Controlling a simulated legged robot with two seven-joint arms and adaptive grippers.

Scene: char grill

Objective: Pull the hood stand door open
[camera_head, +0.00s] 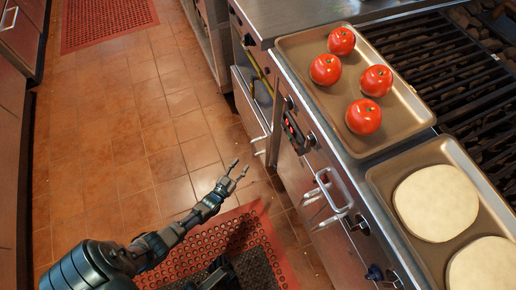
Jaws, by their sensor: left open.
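My left gripper (238,168) reaches in from the lower left with its two thin fingers spread apart. It is empty, over the tiled floor in front of the metal cabinets. To its right, a steel cabinet front below the counter carries bar handles (334,202). The fingers appear apart from these handles. Farther up, a lower steel front panel (250,103) has its own handle (261,140), also apart from the gripper. I cannot tell which front is the hood stand door. My right gripper does not show.
A tray (288,45) with several tomatoes and a tray (376,178) with flat dough rounds stand on the counter beside the grill grate (440,62). Red perforated mats (190,258) lie on the floor. Cabinets line the left edge. The tiled aisle (130,120) is clear.

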